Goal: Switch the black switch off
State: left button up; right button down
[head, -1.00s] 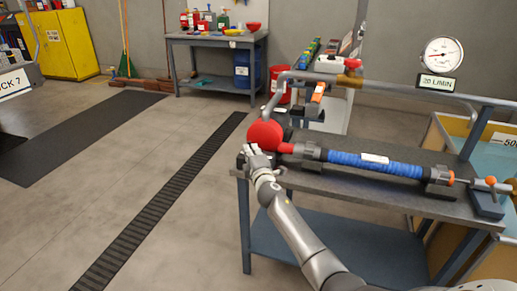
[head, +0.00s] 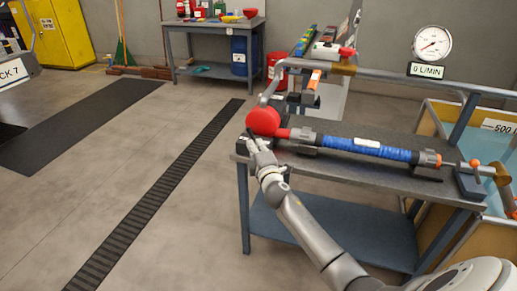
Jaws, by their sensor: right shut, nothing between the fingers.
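My right gripper (head: 252,142) is at the left end of the grey bench, just below the round red part (head: 263,122) of the pump. It is shut and empty. A small dark shape beside the fingertips may be the black switch, but my gripper partly covers it and I cannot tell its position or whether they touch. The round gauge (head: 432,42) stands at the upper right, and its sign (head: 426,70) reads 0 L/MIN. My left gripper is not in view.
A blue-wrapped tube (head: 367,148) lies along the bench top (head: 330,170). A grey pipe (head: 390,80) runs above it. A yellow-sided tank (head: 432,128) stands at the right.

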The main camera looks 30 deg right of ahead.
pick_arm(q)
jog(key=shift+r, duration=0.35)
pick_arm(e)
jog(key=v, duration=0.4)
jog(key=shift+a+r, duration=0.1)
jog(key=shift+r, duration=0.3)
